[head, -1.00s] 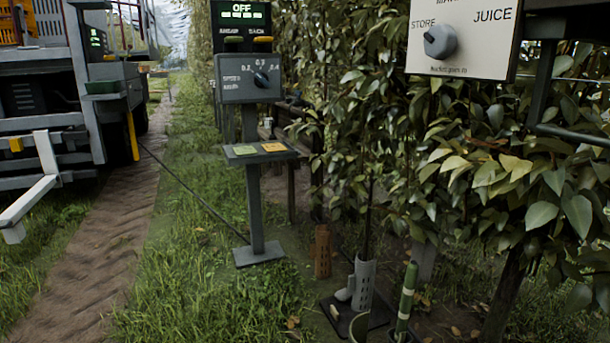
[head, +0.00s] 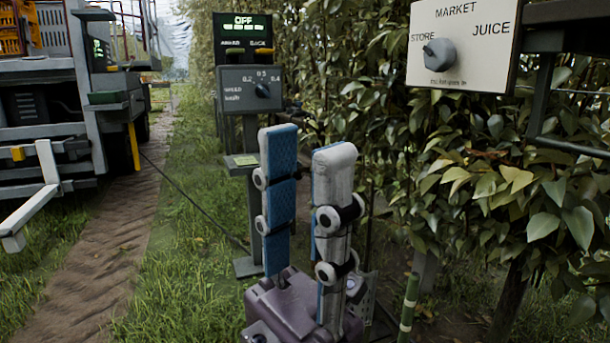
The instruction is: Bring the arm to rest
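My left gripper (head: 306,165) stands upright in the lower middle of the head view, fingers pointing up. Its two blue-padded fingers are apart with a clear gap between them, and nothing is held. My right gripper is not in view.
A STORE/MARKET/JUICE knob panel (head: 462,73) hangs at upper right before leafy trees. A vehicle (head: 50,110) stands left, beside a dirt track (head: 105,255). A green-and-white stake (head: 408,305) stands at lower right.

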